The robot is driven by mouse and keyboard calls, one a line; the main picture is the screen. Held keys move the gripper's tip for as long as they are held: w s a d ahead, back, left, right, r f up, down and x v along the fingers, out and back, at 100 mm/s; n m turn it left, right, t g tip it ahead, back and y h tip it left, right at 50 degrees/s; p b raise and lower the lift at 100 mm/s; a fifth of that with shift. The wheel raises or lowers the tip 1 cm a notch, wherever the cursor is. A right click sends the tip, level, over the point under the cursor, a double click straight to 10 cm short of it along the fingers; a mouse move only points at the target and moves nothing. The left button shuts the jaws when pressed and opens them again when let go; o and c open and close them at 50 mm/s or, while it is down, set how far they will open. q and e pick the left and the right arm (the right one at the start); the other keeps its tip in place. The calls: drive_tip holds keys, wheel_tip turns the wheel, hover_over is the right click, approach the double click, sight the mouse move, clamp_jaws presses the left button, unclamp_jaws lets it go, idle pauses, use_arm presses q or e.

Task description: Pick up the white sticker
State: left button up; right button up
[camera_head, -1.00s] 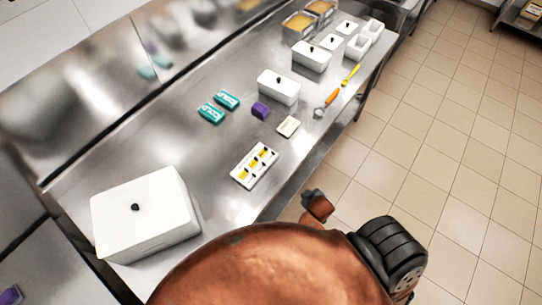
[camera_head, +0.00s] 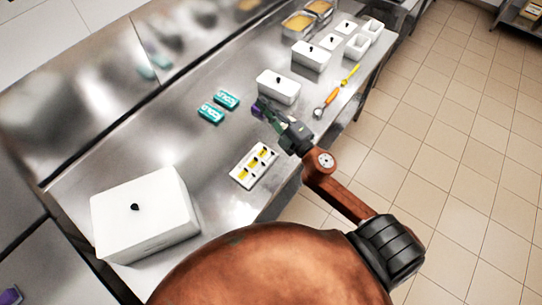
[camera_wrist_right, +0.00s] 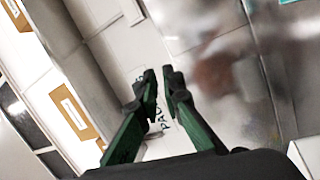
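The small white sticker-like card seen earlier beside the purple block is hidden in the head view behind my right gripper (camera_head: 264,108). The purple block (camera_head: 257,112) shows partly beside the fingertips. My right gripper is over the steel counter, pointing toward the back. In the right wrist view its two green and black fingers (camera_wrist_right: 160,76) are apart by a narrow gap, with nothing seen clamped. Black lettering on a pale surface (camera_wrist_right: 163,122) shows between them; I cannot tell whether this is the sticker. My left gripper is not in view.
A white lidded box (camera_head: 278,87) stands just behind the gripper. Two teal packs (camera_head: 219,106) lie to its left, and a white tray with yellow items (camera_head: 242,177) lies in front. A large white box (camera_head: 146,215) stands front left.

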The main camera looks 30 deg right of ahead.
drive_tip(key=s+a+r+n+g+y, duration=0.15)
drive_tip(key=a+n+g+y, duration=0.35)
drive_tip(key=a+n+y, duration=0.55)
drive_tip(key=n+g+h, duration=1.1)
drive_tip(key=n+h, duration=0.2)
approach(270, 156)
drive_tip(key=shift+m+y, duration=0.25)
drive_tip(key=w+f, duration=0.1)
drive_tip(key=f, duration=0.1)
drive_tip(key=w+f, duration=0.1)
drive_tip(key=f, duration=0.1)
drive_tip(key=w+f, duration=0.1)
drive_tip(key=f, duration=0.1)
drive_tip(key=shift+w+d+f+p, duration=0.1)
drive_tip(key=shift+w+d+p, duration=0.1)
drive_tip(key=shift+p, duration=0.2)
